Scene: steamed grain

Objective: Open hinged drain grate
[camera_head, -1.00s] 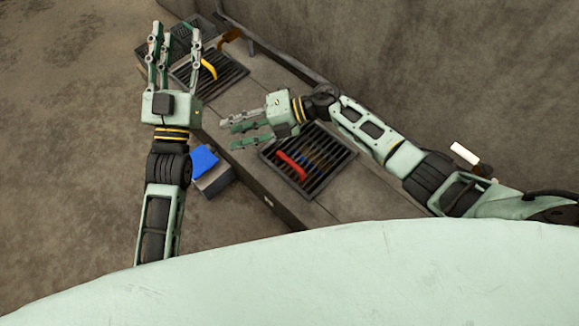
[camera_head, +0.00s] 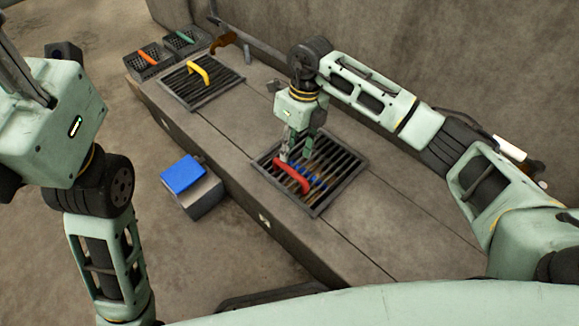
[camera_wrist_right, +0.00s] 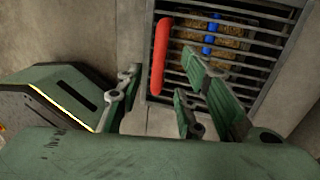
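A dark slatted drain grate (camera_head: 340,182) with a red handle (camera_head: 290,178) lies flat in the concrete ledge. My right gripper (camera_head: 296,157) points down over the handle. In the right wrist view its fingers (camera_wrist_right: 164,78) are spread, with the red handle (camera_wrist_right: 160,60) ahead of and between the tips; contact is unclear. Brown and blue items (camera_wrist_right: 208,42) show beneath the bars. A second grate (camera_head: 225,78) with a yellow handle (camera_head: 199,70) also lies flat, farther left. My left gripper (camera_head: 22,75) is raised at the left edge, partly cut off, its opening unclear.
Two dark mesh baskets (camera_head: 150,72) stand at the ledge's far end, with orange and green items on top. A brown-handled tool (camera_head: 223,42) leans by the wall. A grey box with a blue top (camera_head: 183,175) stands on the floor before the ledge. A wall (camera_head: 440,60) runs behind.

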